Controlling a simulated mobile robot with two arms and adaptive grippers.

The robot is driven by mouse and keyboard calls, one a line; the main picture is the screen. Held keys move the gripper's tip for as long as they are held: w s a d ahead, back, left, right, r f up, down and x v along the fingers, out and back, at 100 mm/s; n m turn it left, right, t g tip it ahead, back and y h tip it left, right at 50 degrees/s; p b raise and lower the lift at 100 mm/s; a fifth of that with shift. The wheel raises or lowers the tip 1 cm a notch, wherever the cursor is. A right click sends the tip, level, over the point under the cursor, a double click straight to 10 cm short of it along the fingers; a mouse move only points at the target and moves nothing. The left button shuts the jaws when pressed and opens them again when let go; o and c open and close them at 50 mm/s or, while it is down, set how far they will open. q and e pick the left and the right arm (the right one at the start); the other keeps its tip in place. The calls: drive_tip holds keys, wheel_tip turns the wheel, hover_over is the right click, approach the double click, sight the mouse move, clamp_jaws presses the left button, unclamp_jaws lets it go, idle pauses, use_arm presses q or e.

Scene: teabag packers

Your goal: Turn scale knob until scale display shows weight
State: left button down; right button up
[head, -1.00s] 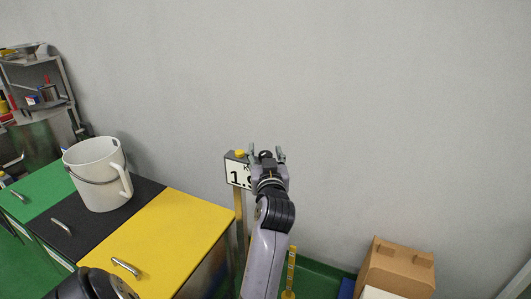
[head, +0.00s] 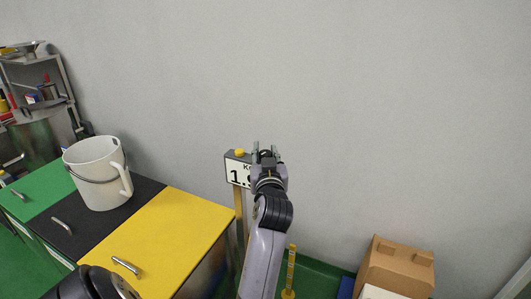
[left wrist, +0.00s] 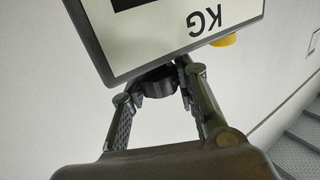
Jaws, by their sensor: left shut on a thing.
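The scale display (head: 237,174) is a white panel in a grey housing on a yellowish post, reading "1." and part of "K"; my gripper hides the rest. A yellow button (head: 239,153) sits on its top. In the left wrist view the display (left wrist: 160,45) appears upside down with "KG" and a yellow piece (left wrist: 223,41). The dark scale knob (left wrist: 158,83) sticks out from its side between my fingers. My left gripper (head: 265,150) is shut on this knob; it also shows in the left wrist view (left wrist: 160,98). My right gripper is not in view.
A cabinet with green, black and yellow (head: 175,230) tops stands at left, bearing a white bucket (head: 97,172). A cardboard box (head: 398,265) is at lower right. A metal shelf (head: 42,85) stands at far left. The plain wall is close behind the display.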

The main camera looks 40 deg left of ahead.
use_arm(q)
drive_tip(key=m+t+h+p, duration=0.1)
drive_tip(key=m+h+p, duration=0.1)
drive_tip(key=p, duration=0.1)
drive_tip(key=m+t+h+p, duration=0.2)
drive_tip(key=p, duration=0.1)
drive_tip(key=shift+a+r+t+h, duration=0.1)
drive_tip(key=shift+r+t+h, duration=0.2)
drive_tip(key=shift+r+h, duration=0.1)
drive_tip(key=shift+f+m+t+h+p, duration=0.15)
drive_tip(key=shift+m+t+h+p, duration=0.55)
drive_tip(key=shift+h, duration=0.4)
drive_tip(key=m+h, duration=0.2)
drive_tip(key=shift+f+h, duration=0.1)
drive_tip(key=shift+h, duration=0.3)
drive_tip(key=shift+m+t+h, duration=0.4)
drive_tip(key=shift+m+h, duration=0.1)
drive_tip(key=shift+h, duration=0.7)
drive_tip(key=c, duration=1.2)
unclamp_jaws()
drive_tip(key=shift+f, duration=0.1)
